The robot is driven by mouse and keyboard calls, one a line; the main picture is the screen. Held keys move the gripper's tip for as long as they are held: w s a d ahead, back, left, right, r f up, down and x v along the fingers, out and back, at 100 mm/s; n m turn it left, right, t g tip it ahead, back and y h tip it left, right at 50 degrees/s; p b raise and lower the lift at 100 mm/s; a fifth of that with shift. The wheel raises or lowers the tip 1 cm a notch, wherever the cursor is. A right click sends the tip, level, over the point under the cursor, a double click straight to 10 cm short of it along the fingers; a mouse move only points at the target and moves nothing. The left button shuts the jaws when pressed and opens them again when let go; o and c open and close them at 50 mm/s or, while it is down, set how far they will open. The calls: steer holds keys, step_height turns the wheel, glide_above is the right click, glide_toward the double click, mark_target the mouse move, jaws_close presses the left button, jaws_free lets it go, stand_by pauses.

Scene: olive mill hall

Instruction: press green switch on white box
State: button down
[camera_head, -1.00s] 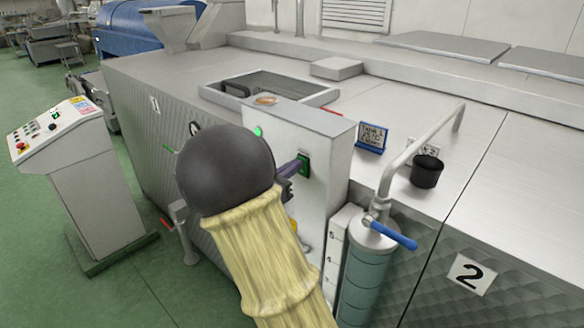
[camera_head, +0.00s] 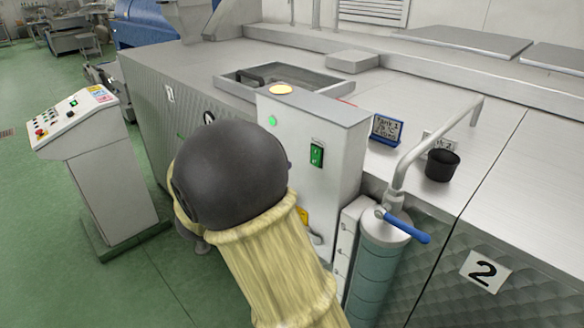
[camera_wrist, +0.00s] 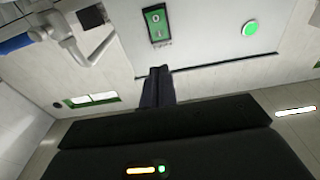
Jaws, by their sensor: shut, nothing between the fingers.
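The white box (camera_head: 345,180) stands against the front of the steel machine. Its green switch (camera_head: 317,155) is on the front face, uncovered, and it also shows in the wrist view (camera_wrist: 155,25) with light marks on it. A round green lamp (camera_head: 272,120) glows on the same face. An amber lamp (camera_head: 281,90) on top of the box is lit. My gripper (camera_wrist: 158,70) is shut and empty in the wrist view, its fingertips pointing toward the box and apart from the switch. In the head view my dark rounded arm joint hides most of the gripper.
A grey cylinder with a blue-handled valve (camera_head: 405,224) stands right of the box. A black cup (camera_head: 442,166) and a small blue-framed sign (camera_head: 386,129) are on the steel top. A control console (camera_head: 95,150) stands at left on open green floor.

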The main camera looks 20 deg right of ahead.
steer(key=v, duration=0.2)
steer(key=r+b+v, duration=0.1)
steer(key=v, duration=0.1)
steer(key=shift+a, duration=0.4)
steer(key=w+a+f+n+t+y, duration=0.3)
steer(key=w+f+n+t+y, duration=0.45)
steer(key=y, duration=0.65)
steer(key=s+f+n+g+y, duration=0.1)
steer(key=s+f+n+g, duration=0.1)
steer(key=s, duration=0.5)
steer(key=s+f+n+g+y, duration=0.1)
steer(key=s+f+n+g, duration=0.1)
steer(key=s+f+g, duration=0.3)
steer(key=s+d+f+n+g+y, duration=0.1)
steer(key=s+f+g, duration=0.3)
steer(key=s, duration=0.6)
steer(key=shift+f+n+y, duration=0.4)
steer(key=shift+f+n, duration=0.35)
steer(key=shift+f, duration=0.1)
